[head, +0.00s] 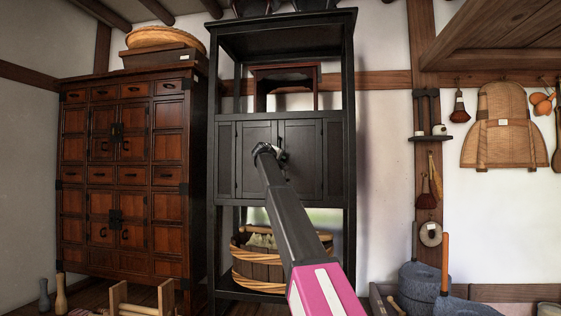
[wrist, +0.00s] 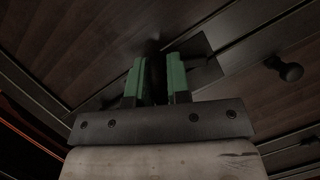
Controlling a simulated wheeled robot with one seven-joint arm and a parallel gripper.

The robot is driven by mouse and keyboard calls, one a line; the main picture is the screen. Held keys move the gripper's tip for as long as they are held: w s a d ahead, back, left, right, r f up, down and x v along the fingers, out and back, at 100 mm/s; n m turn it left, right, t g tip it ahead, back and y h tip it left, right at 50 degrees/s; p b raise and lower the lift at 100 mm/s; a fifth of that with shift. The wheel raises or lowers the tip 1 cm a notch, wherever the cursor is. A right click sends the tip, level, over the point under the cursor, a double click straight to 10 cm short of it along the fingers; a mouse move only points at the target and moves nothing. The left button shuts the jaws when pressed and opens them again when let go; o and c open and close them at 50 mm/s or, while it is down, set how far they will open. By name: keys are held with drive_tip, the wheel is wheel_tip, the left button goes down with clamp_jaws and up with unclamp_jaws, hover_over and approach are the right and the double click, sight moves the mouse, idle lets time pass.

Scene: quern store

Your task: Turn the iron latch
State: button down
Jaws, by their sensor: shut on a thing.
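The black cabinet (head: 231,162) stands at the middle of the head view, with a pair of closed dark doors at mid height. My gripper (head: 268,150) is up against these doors, near the line where they meet. In the wrist view my gripper (wrist: 158,78) has green fingers shut on a dark upright piece, the iron latch (wrist: 153,50). A dark plate (wrist: 207,70) lies behind it on the door face. Most of the latch is hidden by the fingers, and its angle is hard to tell in the dim picture.
A round dark knob (wrist: 285,68) sits right of the fingers. A wooden tub (head: 258,267) stands on the lower shelf. A brown chest (head: 130,180) stands at left. Tools and a woven piece (head: 515,130) hang on the right wall.

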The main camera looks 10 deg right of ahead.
drive_tip(key=m+y, duration=0.2)
drive_tip(key=m, duration=0.2)
drive_tip(key=shift+m+y, duration=0.4)
drive_tip(key=m+y, duration=0.3)
drive_tip(key=m, duration=0.1)
drive_tip(key=shift+m, duration=0.3)
idle(0.4)
drive_tip(key=c, duration=1.2)
unclamp_jaws()
drive_tip(key=shift+s, duration=0.1)
drive_tip(key=v, duration=1)
drive_tip(key=shift+s, duration=0.3)
